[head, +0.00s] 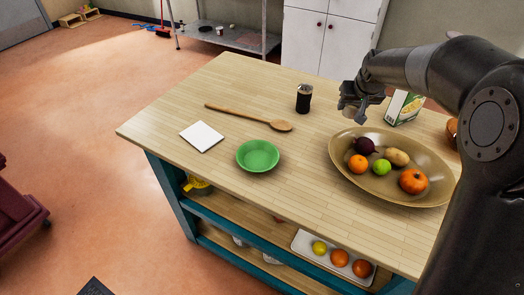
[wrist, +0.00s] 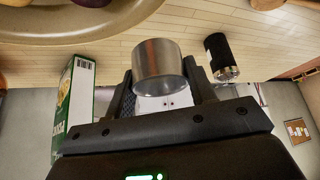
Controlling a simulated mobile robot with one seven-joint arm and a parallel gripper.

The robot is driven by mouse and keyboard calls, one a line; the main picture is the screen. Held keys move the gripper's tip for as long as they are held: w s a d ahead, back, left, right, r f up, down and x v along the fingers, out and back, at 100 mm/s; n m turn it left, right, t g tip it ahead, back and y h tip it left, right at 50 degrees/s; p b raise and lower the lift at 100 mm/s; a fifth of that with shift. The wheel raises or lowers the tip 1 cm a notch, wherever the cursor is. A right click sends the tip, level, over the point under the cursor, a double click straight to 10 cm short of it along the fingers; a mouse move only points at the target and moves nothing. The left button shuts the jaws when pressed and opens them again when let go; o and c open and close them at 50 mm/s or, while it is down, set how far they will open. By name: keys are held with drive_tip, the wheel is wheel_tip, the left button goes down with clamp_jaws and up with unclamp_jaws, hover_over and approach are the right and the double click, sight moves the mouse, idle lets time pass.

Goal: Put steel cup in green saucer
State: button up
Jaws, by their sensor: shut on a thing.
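The steel cup (wrist: 158,66) is a plain metal cylinder between my gripper's two fingers in the wrist view. My gripper (head: 354,106) is shut on it and holds it above the back part of the table, over the far rim of the big bowl. In the head view the cup (head: 354,115) is small and partly hidden by the gripper. The green saucer (head: 258,156) lies empty on the table, to the left of and nearer than my gripper. The saucer does not show in the wrist view.
A large tan bowl (head: 345,174) with fruit and vegetables stands right of the saucer. A dark jar (head: 304,98) stands left of my gripper. A wooden spoon (head: 250,118) and white square (head: 201,136) lie on the table. A green-white carton (head: 402,107) stands behind the bowl.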

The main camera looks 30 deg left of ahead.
drive_tip(key=s+a+n+g+y, duration=0.1)
drive_tip(key=s+a+n, duration=0.25)
drive_tip(key=s, duration=0.55)
drive_tip(key=s+a+n+g+y, duration=0.1)
drive_tip(key=s+a+n, duration=0.1)
drive_tip(key=s+a, duration=0.5)
approach(255, 155)
drive_tip(key=shift+w+a+f, duration=0.15)
drive_tip(key=shift+w+a, duration=0.5)
drive_tip(key=shift+w, duration=0.2)
drive_tip(key=shift+s+a+f, duration=0.1)
drive_tip(key=shift+a+f, duration=0.35)
drive_tip(key=shift+a, duration=0.05)
drive_tip(key=shift+f, duration=1.85)
drive_tip(key=shift+f, duration=0.2)
drive_tip(key=o, duration=0.7)
drive_tip(key=shift+o, duration=0.2)
drive_tip(key=shift+r, duration=0.1)
